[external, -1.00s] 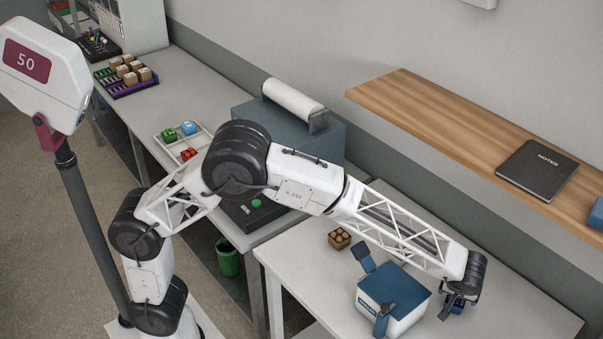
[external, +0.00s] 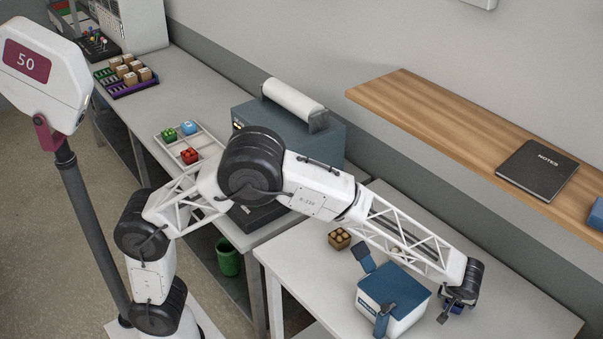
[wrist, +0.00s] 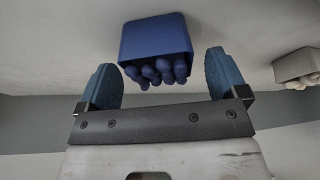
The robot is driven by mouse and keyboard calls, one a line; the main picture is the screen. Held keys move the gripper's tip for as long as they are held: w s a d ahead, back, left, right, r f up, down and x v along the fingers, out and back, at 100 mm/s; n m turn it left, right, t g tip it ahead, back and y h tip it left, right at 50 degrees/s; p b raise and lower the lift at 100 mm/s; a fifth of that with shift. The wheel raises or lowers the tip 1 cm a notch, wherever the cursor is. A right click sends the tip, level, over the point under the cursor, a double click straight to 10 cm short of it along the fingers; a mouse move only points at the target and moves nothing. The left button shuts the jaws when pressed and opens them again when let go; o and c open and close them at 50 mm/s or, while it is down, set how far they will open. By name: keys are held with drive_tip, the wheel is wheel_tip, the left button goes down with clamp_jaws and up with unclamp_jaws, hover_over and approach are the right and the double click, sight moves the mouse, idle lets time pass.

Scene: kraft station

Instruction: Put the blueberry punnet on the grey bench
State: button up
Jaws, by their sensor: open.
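The blueberry punnet is a dark blue tub of blue berries. It stands on the pale table (external: 500,325) at the right, mostly hidden by my gripper in the external view (external: 457,308). In the wrist view the punnet (wrist: 157,38) lies between the fingertips, with its berries facing the camera. My gripper (external: 453,312) is open at the punnet, and the wrist view shows one blue finger on each side of it (wrist: 160,60) with gaps. A longer grey bench (external: 185,85) runs along the wall at the left.
A blue-lidded white box (external: 392,305) stands left of my gripper. A brown punnet (external: 339,238) is farther back. A paler punnet (wrist: 298,65) shows at the wrist view's right. The bench holds a sectioned tray (external: 205,148) with small punnets and a blue-grey machine (external: 285,125).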

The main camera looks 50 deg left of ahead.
drive_tip(key=shift+w+a+f, duration=0.1)
drive_tip(key=shift+w+f, duration=0.1)
drive_tip(key=shift+f, duration=0.35)
drive_tip(key=c, duration=1.1)
drive_tip(key=shift+r, duration=0.2)
wheel_tip(320, 180, up, 10)
drive_tip(key=shift+f, duration=0.15)
drive_tip(key=shift+s+m, duration=0.1)
drive_tip(key=shift+m, duration=0.2)
idle(0.7)
